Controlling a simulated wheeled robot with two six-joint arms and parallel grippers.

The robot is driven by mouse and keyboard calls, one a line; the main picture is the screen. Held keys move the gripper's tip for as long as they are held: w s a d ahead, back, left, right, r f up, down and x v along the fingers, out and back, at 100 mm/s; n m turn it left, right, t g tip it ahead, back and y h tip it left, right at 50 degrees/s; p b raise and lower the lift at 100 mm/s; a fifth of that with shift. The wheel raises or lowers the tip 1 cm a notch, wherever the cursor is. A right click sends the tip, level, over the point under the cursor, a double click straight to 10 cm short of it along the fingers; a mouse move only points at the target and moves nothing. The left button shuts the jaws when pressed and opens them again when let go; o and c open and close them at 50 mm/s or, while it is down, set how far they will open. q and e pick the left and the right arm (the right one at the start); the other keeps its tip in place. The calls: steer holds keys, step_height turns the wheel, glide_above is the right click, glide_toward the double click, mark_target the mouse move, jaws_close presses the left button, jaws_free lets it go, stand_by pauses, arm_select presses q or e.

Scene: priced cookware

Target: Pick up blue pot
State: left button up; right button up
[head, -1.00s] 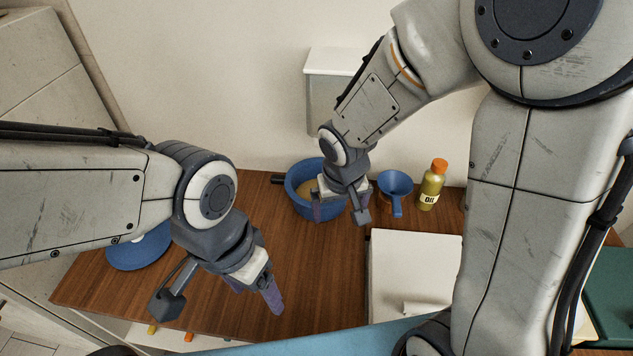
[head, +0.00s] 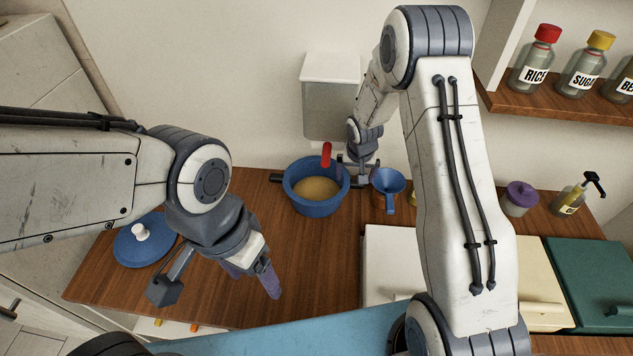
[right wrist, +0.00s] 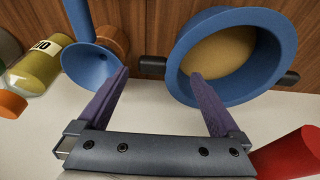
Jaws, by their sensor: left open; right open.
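The blue pot (head: 318,208) stands on the wooden counter, upright, with yellowish contents and dark side handles. In the right wrist view the pot (right wrist: 262,80) is at upper right. My right gripper (head: 345,168) is open at the pot's right rear side. In the right wrist view, one black pot handle (right wrist: 152,66) shows just beyond the gap between the open fingertips (right wrist: 157,73). One finger overlaps the pot's rim in that view; I cannot tell whether they touch. My left gripper (head: 252,280) is open and empty over the counter, front left of the pot.
A blue funnel (head: 388,180) stands close right of the pot, beside the right gripper. An oil bottle (right wrist: 32,68) is beyond it. A red object (head: 327,154) is behind the pot. A blue lid (head: 130,250) lies at left. The counter (head: 315,260) before the pot is clear.

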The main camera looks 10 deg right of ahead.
mark_target(353, 181)
steer(key=shift+w+p+x, duration=0.25)
steer(key=shift+p+x, duration=0.1)
steer(key=shift+x, duration=1)
steer(key=shift+w+p+x, duration=0.25)
steer(key=shift+p+x, duration=0.1)
steer(key=shift+x, duration=1)
steer(key=shift+d+r, duration=0.1)
steer(key=shift+r, duration=0.05)
jaws_close()
steer(key=shift+w+r, duration=0.1)
